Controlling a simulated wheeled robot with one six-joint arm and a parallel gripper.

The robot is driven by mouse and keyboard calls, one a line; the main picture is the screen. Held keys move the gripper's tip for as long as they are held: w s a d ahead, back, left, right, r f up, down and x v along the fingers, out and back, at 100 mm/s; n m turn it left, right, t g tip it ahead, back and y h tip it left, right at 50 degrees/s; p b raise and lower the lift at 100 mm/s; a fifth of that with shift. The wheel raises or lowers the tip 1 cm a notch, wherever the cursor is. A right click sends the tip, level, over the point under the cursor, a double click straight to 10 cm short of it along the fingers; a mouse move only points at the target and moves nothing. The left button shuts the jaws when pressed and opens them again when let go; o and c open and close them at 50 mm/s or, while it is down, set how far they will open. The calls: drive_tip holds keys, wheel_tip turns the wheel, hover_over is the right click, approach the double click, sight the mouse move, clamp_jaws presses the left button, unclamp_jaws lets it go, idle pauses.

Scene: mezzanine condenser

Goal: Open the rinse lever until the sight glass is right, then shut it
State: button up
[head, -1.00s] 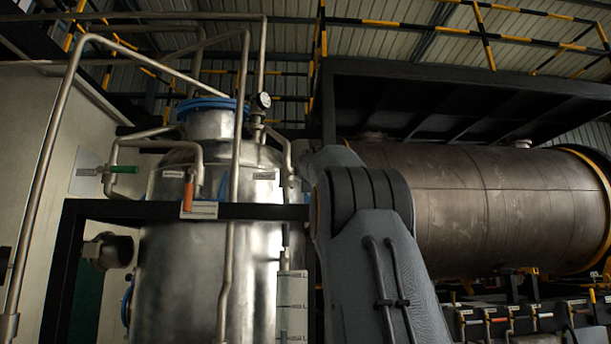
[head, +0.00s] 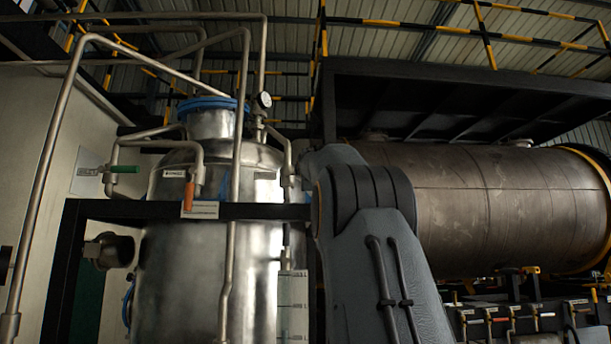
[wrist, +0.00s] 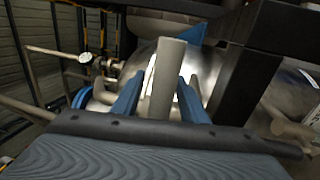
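A lever with an orange handle (head: 188,196) hangs at the front of the steel tank, above a white label I cannot read. A lever with a green handle (head: 124,169) lies level at the left, by the wall plate. I cannot tell which is the rinse lever. A pale graduated strip (head: 292,305), possibly the sight glass, stands at the tank's lower right; no level is readable. My gripper (wrist: 160,98) shows in the wrist view with its blue fingers apart. A pale grey bar (wrist: 168,72) shows between them, without clear contact. In the head view my arm hides the gripper.
The steel tank (head: 190,270) has a blue top flange and a round gauge (head: 263,100). Bent pipes and a black crossbeam (head: 130,210) run in front of it. A large horizontal vessel (head: 480,205) lies at the right. A dark beam (wrist: 245,70) is close in the wrist view.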

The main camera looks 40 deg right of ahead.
drive_tip(key=b+v, duration=0.3)
drive_tip(key=v, duration=0.4)
drive_tip(key=shift+a+b, duration=0.2)
drive_tip(key=shift+b, duration=0.2)
drive_tip(key=shift+s, duration=0.15)
